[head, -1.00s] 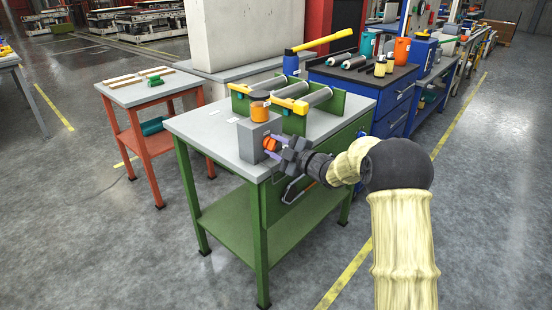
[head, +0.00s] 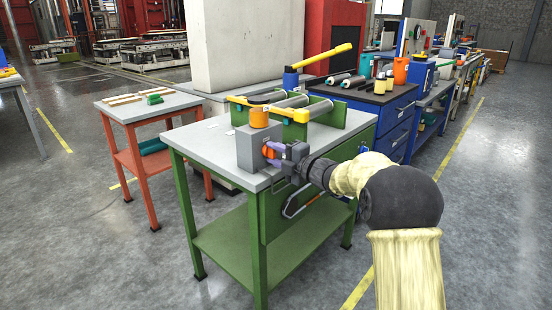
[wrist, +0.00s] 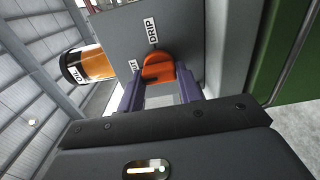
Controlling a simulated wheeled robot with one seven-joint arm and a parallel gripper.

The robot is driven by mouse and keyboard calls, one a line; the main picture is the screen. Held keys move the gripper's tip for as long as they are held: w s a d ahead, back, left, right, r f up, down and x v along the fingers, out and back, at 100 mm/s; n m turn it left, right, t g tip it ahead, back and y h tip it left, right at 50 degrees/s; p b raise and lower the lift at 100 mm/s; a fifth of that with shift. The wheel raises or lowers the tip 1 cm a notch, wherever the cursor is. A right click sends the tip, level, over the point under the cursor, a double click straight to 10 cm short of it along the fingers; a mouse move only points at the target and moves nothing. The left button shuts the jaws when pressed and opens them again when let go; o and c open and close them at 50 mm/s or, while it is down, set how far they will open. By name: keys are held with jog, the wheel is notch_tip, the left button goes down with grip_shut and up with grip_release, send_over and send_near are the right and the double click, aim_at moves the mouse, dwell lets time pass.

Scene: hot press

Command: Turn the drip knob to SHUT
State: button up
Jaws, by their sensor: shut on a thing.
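The orange drip knob (wrist: 158,66) sits on the face of a grey box (head: 258,148). In the wrist view, a DRIP label (wrist: 152,31) is just above the knob, and a second label (wrist: 134,65), partly hidden and ending in "UT", is at its left. The knob also shows in the head view (head: 267,152). My gripper (wrist: 160,90) is shut on the knob, with a purple finger on each side. A dark mark shows on the knob's lower left; I cannot tell exactly where it points.
An orange oil cup (wrist: 90,64) stands on the box. The box is at the near corner of a green bench with a grey top (head: 205,140). Rollers (head: 288,100) lie behind it. A red-orange table (head: 130,112) stands left and a blue cabinet (head: 393,125) right.

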jog(key=shift+f, duration=0.1)
jog(key=o, duration=1)
jog(key=shift+s, duration=0.1)
jog(key=shift+s+d, duration=0.2)
jog(key=shift+d, duration=0.05)
jog(key=p+v, duration=0.1)
jog(key=v, duration=1.5)
jog(key=shift+d+p, duration=0.35)
jog(key=shift+d, duration=0.05)
jog(key=shift+s, duration=0.1)
